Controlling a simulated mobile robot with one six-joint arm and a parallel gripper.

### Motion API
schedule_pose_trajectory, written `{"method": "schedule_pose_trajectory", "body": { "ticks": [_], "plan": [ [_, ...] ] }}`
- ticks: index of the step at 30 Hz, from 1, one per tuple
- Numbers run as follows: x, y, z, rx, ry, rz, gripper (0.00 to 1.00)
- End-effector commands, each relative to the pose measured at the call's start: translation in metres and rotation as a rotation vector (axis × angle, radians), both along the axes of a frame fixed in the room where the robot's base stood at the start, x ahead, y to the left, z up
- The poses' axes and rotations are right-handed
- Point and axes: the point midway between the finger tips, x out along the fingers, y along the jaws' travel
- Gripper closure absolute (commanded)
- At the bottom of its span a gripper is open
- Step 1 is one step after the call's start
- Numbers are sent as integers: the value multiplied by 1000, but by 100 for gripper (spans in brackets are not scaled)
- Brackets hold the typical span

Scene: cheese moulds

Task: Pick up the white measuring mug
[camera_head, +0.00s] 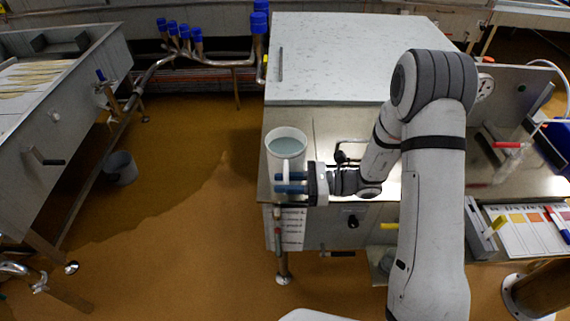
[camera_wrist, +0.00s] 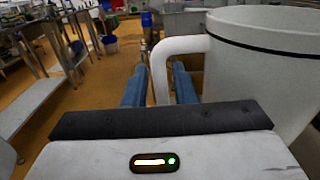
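The white measuring mug (camera_head: 287,134) stands upright at the front left corner of the steel worktop in the head view. Its inside looks pale blue-grey. In the wrist view the mug (camera_wrist: 270,70) fills the upper right, with a dark line below its rim. Its white handle (camera_wrist: 160,72) comes down between the two blue fingers of my gripper (camera_wrist: 160,88). Narrow gaps seem to show beside the handle, so the fingers look apart around it rather than closed on it. In the head view my gripper (camera_head: 290,182) reaches in from the right, low against the mug. The mug's base is partly hidden.
The worktop (camera_head: 330,128) has a pale raised slab (camera_head: 360,55) behind the mug. A dark fitting (camera_head: 347,155) lies right of the mug. Open floor lies left, with a grey bucket (camera_head: 120,168) and a steel vat (camera_head: 60,120). Blue-capped pipes (camera_head: 185,38) stand behind.

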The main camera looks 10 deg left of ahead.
Motion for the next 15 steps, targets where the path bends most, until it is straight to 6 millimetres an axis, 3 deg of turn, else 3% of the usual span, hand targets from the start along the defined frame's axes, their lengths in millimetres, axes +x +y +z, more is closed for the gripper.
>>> {"method": "schedule_pose_trajectory", "body": {
  "ticks": [9, 15],
  "plan": [
    [0, 0, 0, 0, 0, -1, 100],
    [0, -1, 0, 0, 0, -1, 100]
  ]
}}
